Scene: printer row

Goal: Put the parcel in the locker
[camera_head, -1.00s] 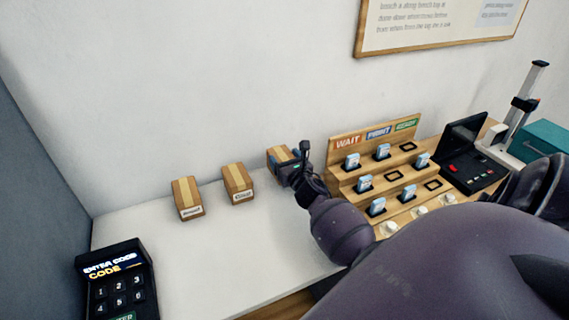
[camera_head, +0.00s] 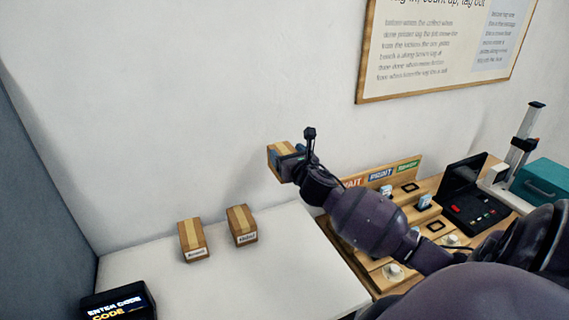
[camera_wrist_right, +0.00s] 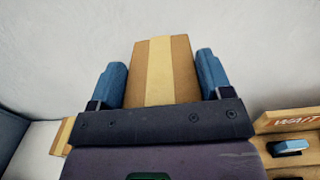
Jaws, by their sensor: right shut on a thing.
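My right gripper (camera_head: 288,162) is shut on a parcel (camera_head: 276,155), a small brown box with a pale tape stripe. It holds the parcel in the air in front of the wall, above the white table. In the right wrist view the parcel (camera_wrist_right: 163,72) sits between the two blue fingers of the gripper (camera_wrist_right: 163,80). Two similar parcels stand on the table, a left one (camera_head: 193,240) and a right one (camera_head: 241,225), each with a white label whose text is too small to read. No locker can be made out for certain. My left gripper is not in view.
A keypad terminal (camera_head: 117,304) reading "ENTER CODE" stands at the lower left, near a grey panel (camera_head: 35,190). A stepped wooden rack (camera_head: 400,172), a black device (camera_head: 468,205) and a teal box (camera_head: 543,185) are at the right. The white table's (camera_head: 270,270) front is clear.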

